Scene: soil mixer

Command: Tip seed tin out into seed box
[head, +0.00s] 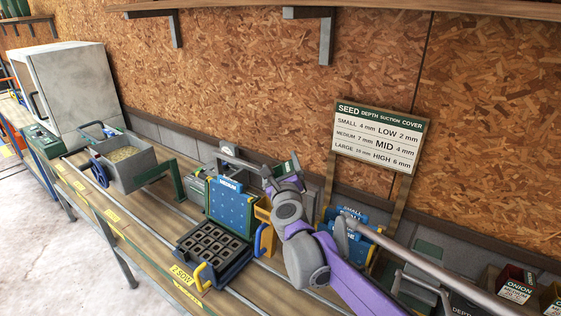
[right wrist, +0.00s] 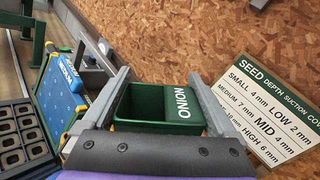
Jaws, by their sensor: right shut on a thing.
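The seed tin (right wrist: 150,101) is a green open-topped box with a white ONION label, seen in the right wrist view. My right gripper (right wrist: 160,78) is shut on it, with one grey finger on each side. Its inside looks bare green, and I see no seed in the visible part. In the head view the tin (head: 284,169) is a small green patch at the end of my purple and grey right arm, above the bench behind the blue plate. I cannot make out the seed box for certain; it may be hidden by the arm. My left gripper is not in view.
A blue MEDIUM plate (head: 229,204) stands upright behind a black cell tray (head: 212,245). A grey hopper of soil (head: 125,160) is to the left. Blue SMALL and LARGE plates (head: 352,222) are right of the arm. A depth sign (head: 378,135) stands behind. Labelled bins (head: 515,287) are far right.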

